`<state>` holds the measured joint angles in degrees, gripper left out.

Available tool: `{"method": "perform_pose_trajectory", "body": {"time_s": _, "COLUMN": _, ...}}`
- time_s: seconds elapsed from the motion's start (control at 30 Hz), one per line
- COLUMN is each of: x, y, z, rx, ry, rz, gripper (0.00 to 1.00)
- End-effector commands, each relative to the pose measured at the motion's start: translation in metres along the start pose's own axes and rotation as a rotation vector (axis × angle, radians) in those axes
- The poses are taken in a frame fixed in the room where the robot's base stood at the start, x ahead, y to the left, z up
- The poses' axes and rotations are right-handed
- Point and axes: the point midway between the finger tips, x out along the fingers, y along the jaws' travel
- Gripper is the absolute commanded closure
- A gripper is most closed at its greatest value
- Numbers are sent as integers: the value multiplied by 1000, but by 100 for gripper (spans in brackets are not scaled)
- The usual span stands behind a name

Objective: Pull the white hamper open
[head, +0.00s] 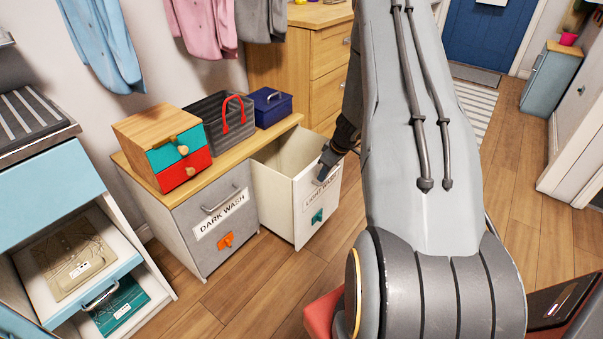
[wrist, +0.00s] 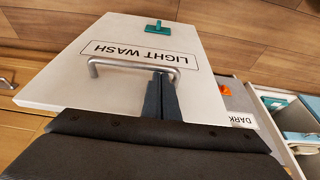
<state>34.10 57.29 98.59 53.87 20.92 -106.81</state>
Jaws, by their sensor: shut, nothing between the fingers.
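The white hamper (head: 307,202), labelled LIGHT WASH, stands pulled out from the bench, and its open inside shows. In the wrist view its white front (wrist: 120,48) carries a metal bar handle (wrist: 115,64) and a teal tag. My gripper (head: 324,172) is at the top of the hamper front, by the handle. In the wrist view my gripper's fingers (wrist: 161,88) are shut and overlap the right part of the handle. Nothing shows between them, and I cannot tell whether they touch the bar.
The grey DARK WASH hamper (head: 217,222) is shut beside the white one. A small drawer box (head: 160,143), a dark basket (head: 220,122) and a blue box (head: 271,106) stand on the bench top. A light blue unit (head: 55,205) has its lower drawer out at left.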

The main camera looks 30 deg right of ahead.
Motion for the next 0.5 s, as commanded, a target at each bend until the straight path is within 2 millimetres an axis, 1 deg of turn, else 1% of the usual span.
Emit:
{"method": "perform_pose_trajectory", "body": {"time_s": 0.03, "x": -1, "y": 3, "z": 6, "rx": 5, "ry": -1, "rz": 2, "gripper": 100}}
{"method": "perform_pose_trajectory", "body": {"time_s": 0.13, "x": -3, "y": 5, "z": 10, "rx": 5, "ry": 0, "rz": 3, "gripper": 100}}
{"method": "perform_pose_trajectory", "body": {"time_s": 0.5, "x": -4, "y": 3, "z": 11, "rx": 0, "ry": 0, "rz": 1, "gripper": 100}}
